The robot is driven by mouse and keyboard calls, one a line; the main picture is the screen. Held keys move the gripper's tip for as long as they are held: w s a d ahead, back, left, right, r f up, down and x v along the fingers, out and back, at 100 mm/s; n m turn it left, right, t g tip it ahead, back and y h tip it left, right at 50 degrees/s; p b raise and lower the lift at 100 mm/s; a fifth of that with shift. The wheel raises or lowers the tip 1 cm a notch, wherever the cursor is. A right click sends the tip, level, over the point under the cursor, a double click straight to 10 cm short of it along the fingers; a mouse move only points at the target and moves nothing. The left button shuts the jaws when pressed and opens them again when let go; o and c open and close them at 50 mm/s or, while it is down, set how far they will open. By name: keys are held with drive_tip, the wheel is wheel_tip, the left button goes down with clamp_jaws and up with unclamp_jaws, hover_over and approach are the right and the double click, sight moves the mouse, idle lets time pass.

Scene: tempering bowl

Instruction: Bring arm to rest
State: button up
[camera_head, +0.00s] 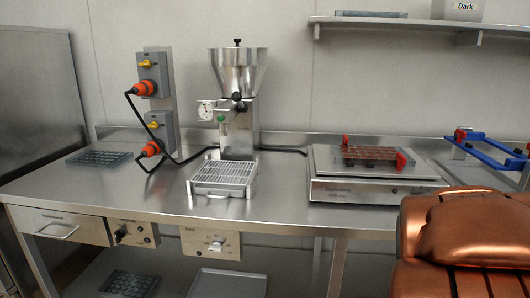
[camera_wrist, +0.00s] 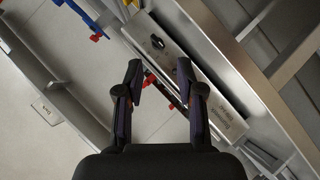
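My gripper (camera_wrist: 160,78) shows in the wrist view with its two dark fingers apart. It is open and nothing is held between the fingertips. Behind the fingers, the wrist view shows a metal front panel with a black knob (camera_wrist: 157,41), seen at a slant. The gripper is not visible in the head view. There, a copper-coloured part of my own body fills the lower right corner and hides that end of the steel table (camera_head: 290,213).
A hopper machine (camera_head: 238,75) stands mid-table above a drip grate (camera_head: 223,175). A vibrating plate unit (camera_head: 360,190) carries a mould with red clamps. Switch boxes with orange plugs (camera_head: 145,88) stand at left. A blue frame (camera_head: 490,150) is at right; a wall shelf (camera_head: 390,22) hangs above.

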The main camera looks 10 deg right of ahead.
drive_tip(key=s+a+g+y+p, duration=0.3)
drive_tip(key=s+a, duration=0.4)
drive_tip(key=a, duration=0.3)
drive_tip(key=s+a+m+g+y+p, duration=0.1)
drive_tip(key=s+a+g+y+p, duration=0.2)
drive_tip(key=s+a+p, duration=0.3)
drive_tip(key=s+a+g+y+p, duration=0.3)
drive_tip(key=s+a, duration=0.7)
drive_tip(key=a, duration=0.6)
drive_tip(key=shift+m+g+p, duration=0.4)
drive_tip(key=shift+g+p, duration=0.3)
drive_tip(key=shift+p, duration=0.4)
drive_tip(key=shift+r, duration=0.1)
